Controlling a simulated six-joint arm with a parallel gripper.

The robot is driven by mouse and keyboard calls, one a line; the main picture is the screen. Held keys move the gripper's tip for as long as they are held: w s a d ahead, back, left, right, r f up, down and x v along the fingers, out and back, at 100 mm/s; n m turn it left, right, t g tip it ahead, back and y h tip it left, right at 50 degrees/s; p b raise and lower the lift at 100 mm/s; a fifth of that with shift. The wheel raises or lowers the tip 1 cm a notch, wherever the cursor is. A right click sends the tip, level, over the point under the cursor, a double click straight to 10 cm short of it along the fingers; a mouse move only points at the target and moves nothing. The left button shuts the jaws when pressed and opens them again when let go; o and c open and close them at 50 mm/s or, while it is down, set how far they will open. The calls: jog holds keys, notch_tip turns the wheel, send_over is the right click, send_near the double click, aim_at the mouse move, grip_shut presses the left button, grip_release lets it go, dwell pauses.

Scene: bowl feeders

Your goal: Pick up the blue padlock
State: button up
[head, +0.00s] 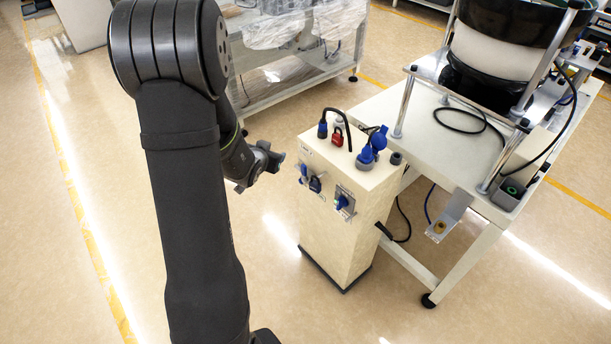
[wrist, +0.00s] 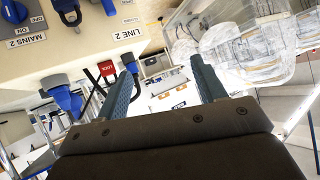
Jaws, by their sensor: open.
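The blue padlock (head: 315,184) hangs on the front face of the cream cabinet (head: 335,235), between two blue switch handles. In the wrist view a dark blue padlock (wrist: 68,14) shows at the upper left, partly cut by the top edge. My gripper (head: 274,160) is left of the cabinet in the head view, apart from it and from the padlock. In the wrist view its two blue-grey fingers (wrist: 165,82) are spread, with nothing between them.
A red padlock (head: 337,137) and blue connectors (head: 372,146) with a black cable stand on the cabinet top. A white table (head: 437,140) with a bowl feeder (head: 505,50) is at the right. A plastic-covered bench (head: 300,45) stands behind. Floor left of the cabinet is clear.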

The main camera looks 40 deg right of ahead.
notch_tip(320, 180, down, 6)
jog(key=s+f+m+g+h, duration=0.1)
jog(key=s+g+h, duration=0.1)
jog(key=s, duration=0.1)
jog(key=m+g+h, duration=0.1)
jog(key=g+h, duration=0.1)
send_near(313, 185)
jog(key=x, duration=0.6)
jog(key=shift+d+r, duration=0.1)
jog(key=shift+r, duration=0.15)
jog(key=shift+x, duration=2.6)
jog(key=shift+f, duration=0.1)
jog(key=c, duration=1.2)
